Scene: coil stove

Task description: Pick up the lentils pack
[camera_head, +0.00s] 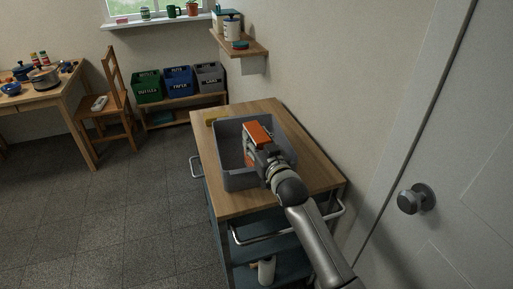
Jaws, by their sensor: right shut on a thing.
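An orange-red pack with a pale side (258,132), likely the lentils pack, is in a grey tub (240,181) on the wooden-topped cart. My right gripper (262,152) reaches in from the lower right and is shut on the pack. The gripper covers the pack's near part, so its label and lower end cannot be made out. I cannot tell whether the pack touches the tub floor. My left gripper is not in view.
The cart top (285,200) is bare in front of the tub. A small yellow thing (215,119) lies behind it. A wall shelf (243,50) hangs beyond, and a door with a knob (416,198) stands close on the right. Open floor lies left of the cart.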

